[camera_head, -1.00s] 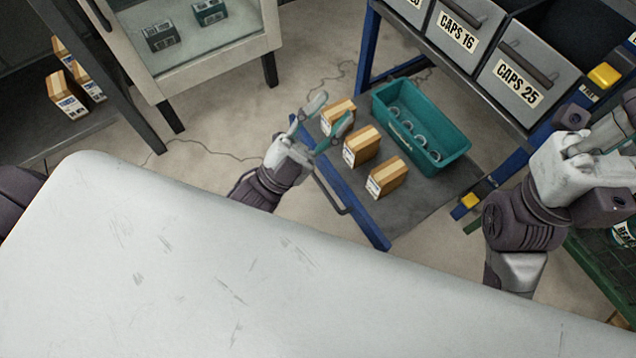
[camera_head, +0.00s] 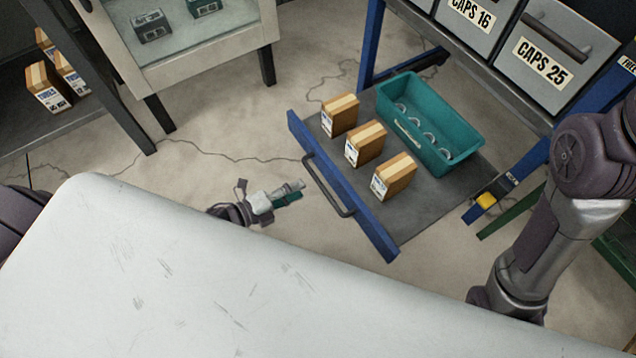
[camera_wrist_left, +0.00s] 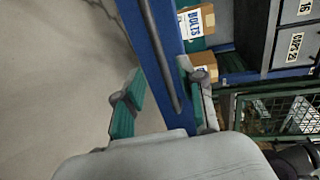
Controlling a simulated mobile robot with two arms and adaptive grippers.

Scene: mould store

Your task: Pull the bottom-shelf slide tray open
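The bottom-shelf slide tray (camera_head: 430,212) has a dark deck and a blue front (camera_head: 372,222) with a dark bar handle (camera_head: 327,187). It juts out from under the rack. It carries cardboard boxes and a teal bin. My left gripper (camera_head: 292,192) is low in front of the blue front, just left of the handle. In the left wrist view, its two teal-padded fingers (camera_wrist_left: 160,98) are apart, and the handle bar (camera_wrist_left: 160,45) runs between their lines without visible contact. My right arm stands at the right; its gripper is out of view.
Three cardboard boxes (camera_head: 366,143) and the teal bin (camera_head: 468,135), holding several rings, sit on the tray. Grey drawers marked CAPS (camera_head: 555,50) hang above. A glass-topped cabinet (camera_head: 205,40) stands at back left. Floor left of the tray is clear.

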